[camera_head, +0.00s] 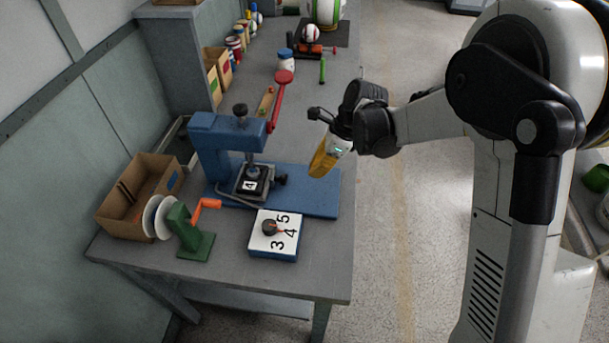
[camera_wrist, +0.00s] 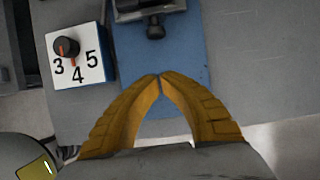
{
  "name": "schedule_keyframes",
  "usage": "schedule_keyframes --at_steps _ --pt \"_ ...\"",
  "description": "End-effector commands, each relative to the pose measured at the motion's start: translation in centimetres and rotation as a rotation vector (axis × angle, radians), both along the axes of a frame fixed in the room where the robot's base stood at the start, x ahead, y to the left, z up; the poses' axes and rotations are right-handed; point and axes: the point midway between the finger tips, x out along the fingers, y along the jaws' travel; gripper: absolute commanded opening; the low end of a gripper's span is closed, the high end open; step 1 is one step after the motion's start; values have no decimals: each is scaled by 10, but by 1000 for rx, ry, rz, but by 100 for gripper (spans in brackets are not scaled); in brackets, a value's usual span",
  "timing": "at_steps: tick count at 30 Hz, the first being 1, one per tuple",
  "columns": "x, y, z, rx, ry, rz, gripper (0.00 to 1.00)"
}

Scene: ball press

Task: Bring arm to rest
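My gripper (camera_head: 321,163) hangs in the air over the right edge of the bench, right of the blue press (camera_head: 228,143). In the wrist view its yellow fingers (camera_wrist: 159,77) meet at the tips with nothing between them. The press's blue base plate (camera_head: 315,191) lies below and to the left of the fingers. My arm reaches in from the right, clear of the things on the bench. A white-topped dial box (camera_head: 259,244) marked 3, 4, 5 sits in front of the press. Its black and orange knob (camera_wrist: 66,47) also shows in the wrist view.
The red-handled lever (camera_head: 277,105) sticks up behind the press. A cardboard box (camera_head: 127,211) and a green stand with an orange crank (camera_head: 195,232) stand at the left. Jars, a green cylinder (camera_head: 322,71) and balls are farther back. The floor right of the bench (camera_head: 395,240) is open.

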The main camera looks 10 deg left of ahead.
Motion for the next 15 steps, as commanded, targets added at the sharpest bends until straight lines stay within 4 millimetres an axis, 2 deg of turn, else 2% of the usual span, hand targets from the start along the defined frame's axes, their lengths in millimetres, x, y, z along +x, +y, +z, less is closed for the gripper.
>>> schedule_keyframes --at_steps 1,6,15 --pt "-1 -4 12 0 0 -1 0" --pt "0 -12 29 0 0 0 0" --pt "-2 -17 36 -4 -14 13 0"
